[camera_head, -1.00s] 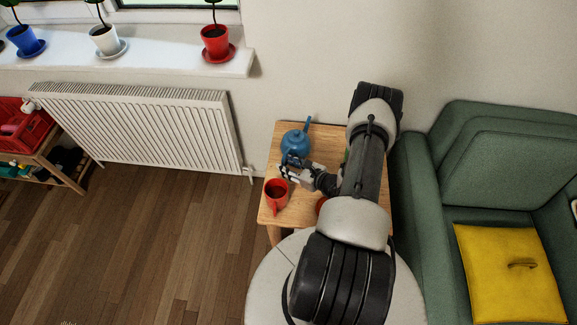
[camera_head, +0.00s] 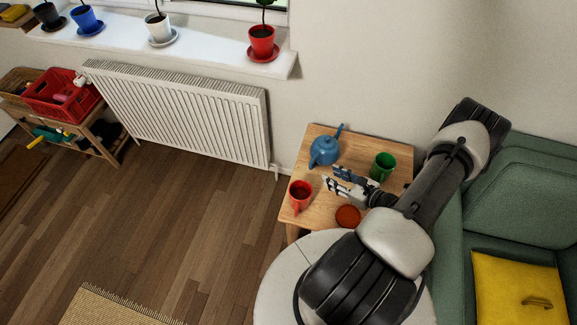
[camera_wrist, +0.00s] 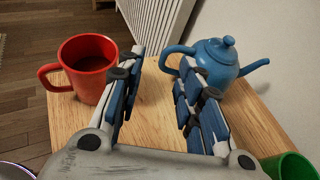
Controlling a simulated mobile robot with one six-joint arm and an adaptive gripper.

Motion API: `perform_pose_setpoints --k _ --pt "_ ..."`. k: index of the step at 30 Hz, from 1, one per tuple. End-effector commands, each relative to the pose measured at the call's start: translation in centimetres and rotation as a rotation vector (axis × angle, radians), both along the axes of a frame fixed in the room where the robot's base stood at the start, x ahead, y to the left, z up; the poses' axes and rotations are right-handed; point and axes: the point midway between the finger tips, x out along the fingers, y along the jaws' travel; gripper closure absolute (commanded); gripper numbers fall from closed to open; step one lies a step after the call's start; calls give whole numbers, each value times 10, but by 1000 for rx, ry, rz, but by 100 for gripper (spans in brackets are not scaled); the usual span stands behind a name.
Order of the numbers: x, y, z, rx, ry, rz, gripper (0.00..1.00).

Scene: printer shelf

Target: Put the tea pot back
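The blue tea pot (camera_head: 324,151) stands upright at the back left of the small wooden table (camera_head: 325,205). In the wrist view the tea pot (camera_wrist: 217,62) is just beyond and right of my right finger, its handle towards the fingers. My gripper (camera_head: 338,180) is open and empty above the table, in front of the tea pot and apart from it. In the wrist view my gripper (camera_wrist: 160,85) shows bare table between its fingers.
A red mug (camera_head: 300,195) stands at the table's left front, close to my left finger in the wrist view. A green mug (camera_head: 382,167) and an orange-red round item (camera_head: 348,216) are also on the table. A radiator (camera_head: 185,110) and green armchair (camera_head: 520,200) flank it.

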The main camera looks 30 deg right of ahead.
Motion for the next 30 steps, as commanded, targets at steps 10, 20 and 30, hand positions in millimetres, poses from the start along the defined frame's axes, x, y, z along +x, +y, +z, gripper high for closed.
perform_pose_setpoints --k 10,20,30 --pt "71 102 181 -356 -72 755 67" --pt "37 224 302 -811 -103 1442 67" --pt "-42 280 376 -1461 -135 1950 67"
